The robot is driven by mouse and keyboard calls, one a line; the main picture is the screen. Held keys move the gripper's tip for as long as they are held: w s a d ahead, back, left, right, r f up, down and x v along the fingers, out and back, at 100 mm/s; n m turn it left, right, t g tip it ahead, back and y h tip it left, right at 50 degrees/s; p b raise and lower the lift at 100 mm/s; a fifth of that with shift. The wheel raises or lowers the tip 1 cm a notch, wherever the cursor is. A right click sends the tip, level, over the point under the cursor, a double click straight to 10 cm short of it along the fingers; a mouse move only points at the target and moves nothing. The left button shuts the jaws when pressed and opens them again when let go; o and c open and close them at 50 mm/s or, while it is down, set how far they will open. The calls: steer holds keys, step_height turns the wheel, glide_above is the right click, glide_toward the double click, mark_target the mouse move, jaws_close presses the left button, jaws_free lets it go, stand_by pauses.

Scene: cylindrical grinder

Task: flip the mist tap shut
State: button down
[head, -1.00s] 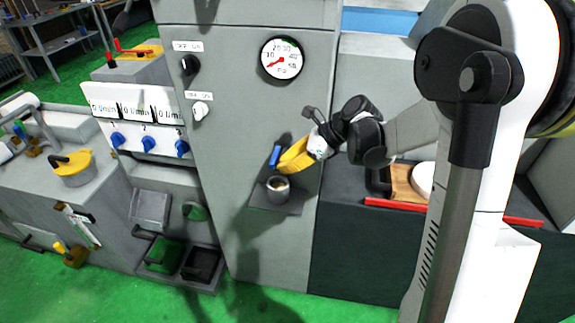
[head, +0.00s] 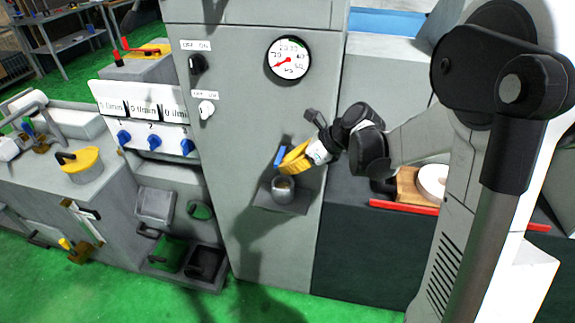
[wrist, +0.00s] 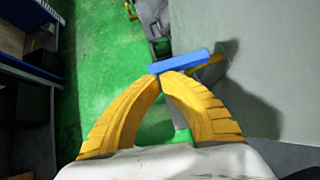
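The mist tap's blue lever (head: 280,156) sticks out from the grey cabinet front, just above a small shelf with a cup. It also shows in the wrist view (wrist: 181,60) as a blue bar lying across in front of my fingertips, slightly tilted. My gripper (head: 285,164) has yellow fingers and is just right of the lever. In the wrist view, the fingers (wrist: 165,73) curve together and their tips meet at the bar's near edge. They look shut with nothing between them. Whether they touch the lever is hard to tell. The tap's body is mostly hidden.
A grey cup (head: 283,188) stands on the small shelf (head: 270,202) below my gripper. A pressure gauge (head: 289,60) and two switches (head: 207,109) are higher on the cabinet. Blue valve knobs (head: 155,142) are to the left. A red rail (head: 403,207) runs along the right.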

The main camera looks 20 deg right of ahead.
steer(key=shift+a, duration=0.1)
steer(key=shift+w+a+m+t+h, duration=0.25)
steer(key=shift+a+m+t+h, duration=0.65)
steer(key=shift+m, duration=0.7)
steer(key=w+a+m+b, duration=0.1)
steer(key=w+a, duration=0.2)
steer(key=w, duration=0.1)
steer(key=shift+w+a+h, duration=0.3)
steer(key=shift+w+h, duration=0.1)
steer(key=shift+d, duration=0.75)
steer(key=shift+s+d, duration=0.1)
steer(key=shift+s, duration=0.05)
